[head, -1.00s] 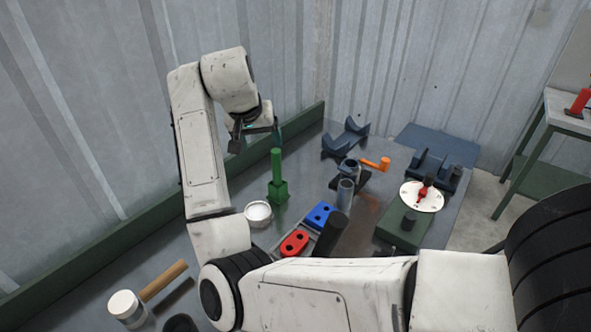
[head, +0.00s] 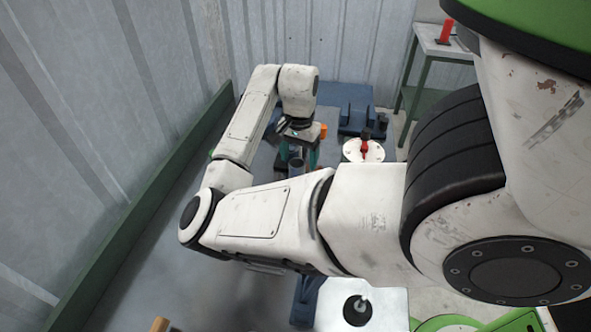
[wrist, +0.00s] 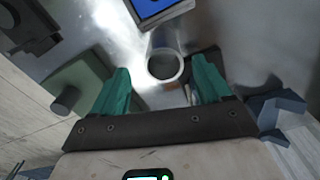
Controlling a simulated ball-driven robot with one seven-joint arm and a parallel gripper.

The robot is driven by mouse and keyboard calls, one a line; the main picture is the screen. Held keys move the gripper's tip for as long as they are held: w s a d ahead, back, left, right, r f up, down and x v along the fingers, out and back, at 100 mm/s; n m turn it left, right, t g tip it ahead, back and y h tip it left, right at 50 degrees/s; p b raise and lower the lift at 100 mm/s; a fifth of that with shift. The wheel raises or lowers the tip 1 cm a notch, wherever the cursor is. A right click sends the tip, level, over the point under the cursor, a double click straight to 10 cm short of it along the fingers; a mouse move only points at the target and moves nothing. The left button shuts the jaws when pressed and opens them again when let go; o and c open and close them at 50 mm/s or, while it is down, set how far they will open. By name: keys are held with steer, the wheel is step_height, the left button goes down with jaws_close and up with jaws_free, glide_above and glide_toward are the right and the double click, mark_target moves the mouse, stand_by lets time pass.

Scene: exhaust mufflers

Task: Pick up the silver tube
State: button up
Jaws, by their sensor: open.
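The silver tube (head: 296,168) stands upright on the metal bench, partly hidden by my arm in the head view. In the wrist view its round open top (wrist: 164,66) lies between the two green fingers. My gripper (head: 299,157) is open above the bench at the tube. In the wrist view, my gripper (wrist: 162,78) has one finger to each side of the tube, with gaps showing. Whether the fingertips are below the tube's rim is hard to tell.
A green box with a dark knob (wrist: 66,100) is at left in the wrist view. A dark blue cradle (wrist: 277,107) is at right. A white dial with a red handle (head: 357,152) stands right of my gripper.

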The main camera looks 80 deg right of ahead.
mark_target(297, 176)
steer(key=shift+w+f+p, duration=0.15)
steer(key=shift+f+p, duration=0.15)
steer(key=shift+f, duration=1.65)
steer(key=shift+w+f+p, duration=0.15)
steer(key=shift+f+p, duration=0.1)
steer(key=shift+f, duration=1.65)
steer(key=shift+c, duration=0.3)
steer(key=c, duration=0.9)
